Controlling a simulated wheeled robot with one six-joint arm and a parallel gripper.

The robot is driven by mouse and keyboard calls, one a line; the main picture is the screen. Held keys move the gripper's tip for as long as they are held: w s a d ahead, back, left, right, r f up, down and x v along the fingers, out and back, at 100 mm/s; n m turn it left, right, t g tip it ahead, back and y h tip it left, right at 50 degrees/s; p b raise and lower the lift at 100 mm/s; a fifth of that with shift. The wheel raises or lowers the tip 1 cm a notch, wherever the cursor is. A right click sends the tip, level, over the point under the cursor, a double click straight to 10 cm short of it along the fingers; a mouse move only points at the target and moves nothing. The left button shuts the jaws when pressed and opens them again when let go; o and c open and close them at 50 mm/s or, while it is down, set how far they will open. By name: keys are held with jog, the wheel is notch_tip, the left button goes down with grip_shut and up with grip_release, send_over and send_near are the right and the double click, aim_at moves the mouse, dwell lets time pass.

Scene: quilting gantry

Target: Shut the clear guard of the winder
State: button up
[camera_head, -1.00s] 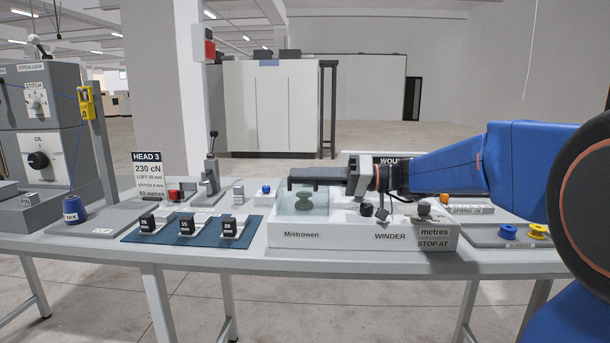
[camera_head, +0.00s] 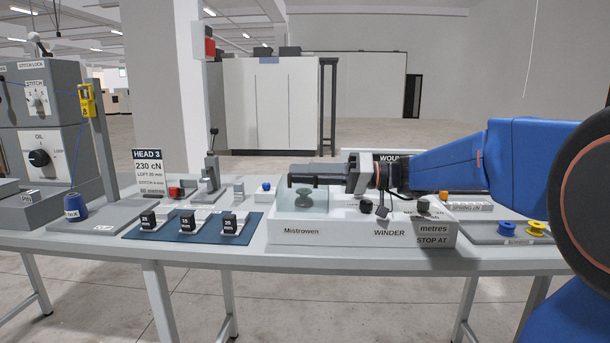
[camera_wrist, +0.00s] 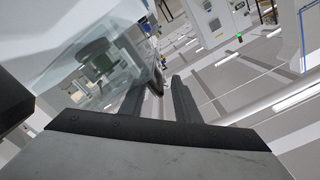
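The winder (camera_head: 345,236) is a white box on the bench with a label on its front. Its clear guard (camera_head: 292,207) is at the left end, with a grey-green spool-like part (camera_head: 305,198) showing through. In the wrist view the clear guard (camera_wrist: 62,68) fills the upper left, with that part blurred behind it. My gripper (camera_head: 291,177) lies level across the top of the guard area, pointing left. In the wrist view its dark fingers (camera_wrist: 160,92) stand apart with a gap. I cannot tell whether they touch the guard, or its exact angle.
Dark knobs (camera_head: 366,206) stand on the winder right of the guard. A blue mat (camera_head: 190,230) with several black-and-white blocks lies left of it. A grey tray with blue and yellow spools (camera_head: 507,229) is at the right. A lever stand (camera_head: 211,172) is behind the mat.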

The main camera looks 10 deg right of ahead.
jog(key=shift+f, duration=0.15)
jog(key=v, duration=1.7)
jog(key=shift+d, duration=0.2)
jog(key=shift+s, duration=0.1)
